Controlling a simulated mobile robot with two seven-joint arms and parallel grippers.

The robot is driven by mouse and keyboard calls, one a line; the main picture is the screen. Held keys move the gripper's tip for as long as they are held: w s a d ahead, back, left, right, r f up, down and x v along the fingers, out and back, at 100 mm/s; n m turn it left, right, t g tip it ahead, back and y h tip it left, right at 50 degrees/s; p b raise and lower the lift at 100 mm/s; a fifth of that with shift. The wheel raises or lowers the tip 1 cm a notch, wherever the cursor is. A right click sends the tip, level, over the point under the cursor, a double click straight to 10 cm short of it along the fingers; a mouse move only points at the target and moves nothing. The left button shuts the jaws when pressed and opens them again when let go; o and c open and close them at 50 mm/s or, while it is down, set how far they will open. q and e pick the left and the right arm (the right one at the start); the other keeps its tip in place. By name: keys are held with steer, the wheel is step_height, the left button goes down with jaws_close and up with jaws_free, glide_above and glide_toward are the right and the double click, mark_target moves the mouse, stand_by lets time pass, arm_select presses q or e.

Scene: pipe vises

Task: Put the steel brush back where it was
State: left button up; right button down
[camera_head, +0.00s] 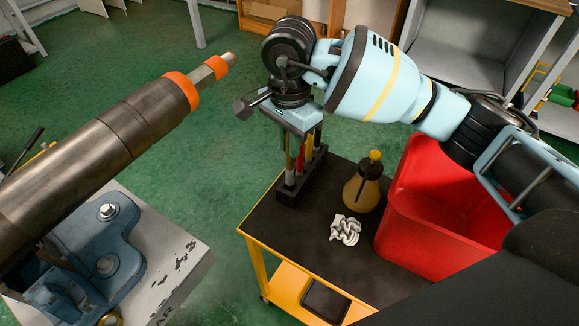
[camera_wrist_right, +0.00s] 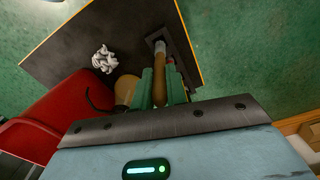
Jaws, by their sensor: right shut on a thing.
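My right gripper (camera_head: 298,138) points down over the black tool holder (camera_head: 313,178) at the back corner of the cart. It is shut on the steel brush (camera_head: 289,166), whose tan handle shows between the two green fingers in the right wrist view (camera_wrist_right: 160,68). The brush hangs about upright, with its grey lower end at the holder. I cannot tell whether that end is inside a slot or just above it. Red and yellow-handled tools stand beside it in the holder. My left gripper is not in view.
The dark-topped yellow cart (camera_head: 264,222) also carries an amber oil bottle (camera_head: 361,192), a crumpled white rag (camera_head: 345,230) and a red bin (camera_head: 425,225). A large steel pipe (camera_head: 110,140) in a blue vise (camera_head: 85,245) stands at left, across a floor gap.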

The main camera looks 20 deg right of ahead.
mark_target(289, 169)
steer(key=shift+f, duration=2.85)
steer(key=c, duration=1.4)
jaws_free()
step_height(289, 169, up, 12)
steer(key=shift+r, duration=0.15)
